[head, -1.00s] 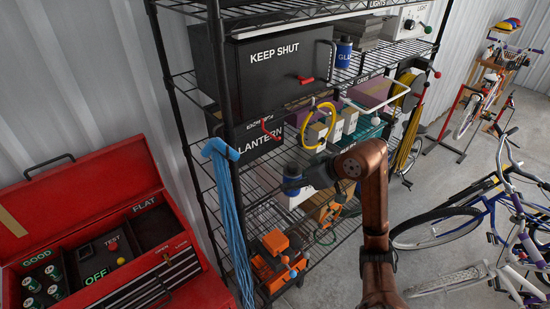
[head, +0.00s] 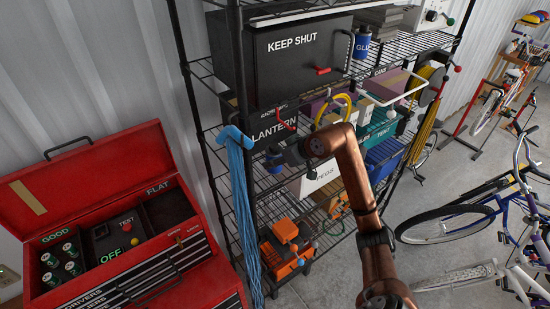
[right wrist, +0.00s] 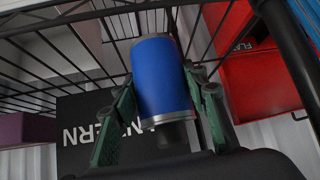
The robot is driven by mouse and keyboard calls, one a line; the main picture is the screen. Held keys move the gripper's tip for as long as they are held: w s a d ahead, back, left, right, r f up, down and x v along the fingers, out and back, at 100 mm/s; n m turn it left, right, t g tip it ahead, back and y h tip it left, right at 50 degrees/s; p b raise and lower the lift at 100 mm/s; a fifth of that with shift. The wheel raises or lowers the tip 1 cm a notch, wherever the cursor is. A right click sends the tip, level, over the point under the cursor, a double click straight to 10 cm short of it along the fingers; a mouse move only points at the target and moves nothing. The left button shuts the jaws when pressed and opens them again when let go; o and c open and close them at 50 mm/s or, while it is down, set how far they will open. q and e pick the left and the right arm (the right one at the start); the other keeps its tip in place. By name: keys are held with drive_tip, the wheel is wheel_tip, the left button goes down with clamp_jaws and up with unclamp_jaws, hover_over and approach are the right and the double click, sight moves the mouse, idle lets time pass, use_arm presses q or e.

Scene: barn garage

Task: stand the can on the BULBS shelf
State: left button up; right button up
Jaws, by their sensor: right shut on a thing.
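Whether the can touches anything is unclear. The rack (head: 240,120) has several wire shelves. One small shelf label (head: 271,107) is too blurred to read; I cannot pick out BULBS. My left gripper is not in view.
A black KEEP SHUT box (head: 290,60) and a blue GLUE can (head: 362,44) stand on the shelf above. Blue cords (head: 241,200) hang at the rack's left post. A red toolbox (head: 110,190) stands left. Bikes (head: 450,222) stand right.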

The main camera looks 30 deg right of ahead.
drive_tip(key=shift+w+a, duration=0.1)
drive_tip(key=shift+w, duration=0.05)
drive_tip(key=o, duration=1.5)
drive_tip(key=shift+f, duration=0.1)
